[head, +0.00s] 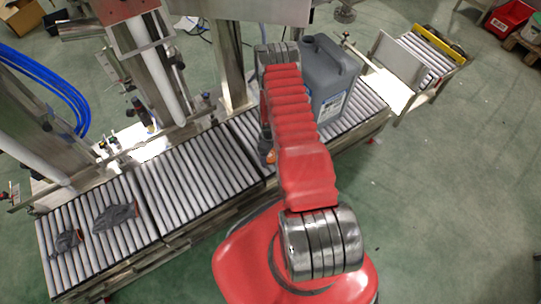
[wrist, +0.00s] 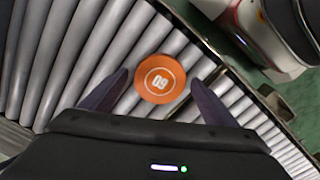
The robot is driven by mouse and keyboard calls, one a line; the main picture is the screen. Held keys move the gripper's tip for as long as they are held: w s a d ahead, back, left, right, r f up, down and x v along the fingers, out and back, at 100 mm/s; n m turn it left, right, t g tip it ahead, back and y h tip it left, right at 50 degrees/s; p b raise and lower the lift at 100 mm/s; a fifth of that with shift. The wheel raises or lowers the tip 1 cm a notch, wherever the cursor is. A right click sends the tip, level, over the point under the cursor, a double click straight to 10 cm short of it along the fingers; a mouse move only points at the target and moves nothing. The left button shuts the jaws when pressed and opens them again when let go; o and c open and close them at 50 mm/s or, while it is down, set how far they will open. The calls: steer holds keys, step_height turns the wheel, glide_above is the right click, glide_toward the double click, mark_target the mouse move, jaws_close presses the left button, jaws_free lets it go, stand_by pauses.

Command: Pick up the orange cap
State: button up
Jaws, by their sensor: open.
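In the wrist view the orange cap (wrist: 160,79) is a round disc with a white ring and number on top. It sits over the conveyor rollers. My gripper (wrist: 161,87) is open, with one dark finger on each side of the cap. The left finger looks close to the cap's edge; I cannot tell whether either finger touches it. A small orange patch (head: 270,157) shows beside the arm, perhaps the cap.
The roller conveyor (head: 190,178) runs across the head view. A grey jerrycan (head: 325,80) stands on it right of my arm. Grey gloves (head: 115,216) lie at its left end. Metal machine columns stand behind.

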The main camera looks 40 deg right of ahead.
steer(key=shift+c, duration=0.3)
steer(key=c, duration=1.1)
steer(key=shift+o, duration=0.2)
steer(key=shift+r, duration=0.1)
step_height(320, 180, up, 10)
stand_by(0.5)
step_height(320, 180, up, 18)
steer(key=r+m, duration=0.1)
steer(key=m, duration=0.1)
glide_above(270, 155)
steer(key=w+a, duration=0.9)
steer(key=a+r+m, duration=0.1)
steer(key=a+r, duration=0.6)
steer(key=r, duration=0.3)
steer(key=a+r+m, duration=0.2)
steer(key=a+r, duration=0.5)
steer(key=r, duration=0.4)
steer(key=shift+s+a+r, duration=0.2)
steer(key=shift+s, duration=0.2)
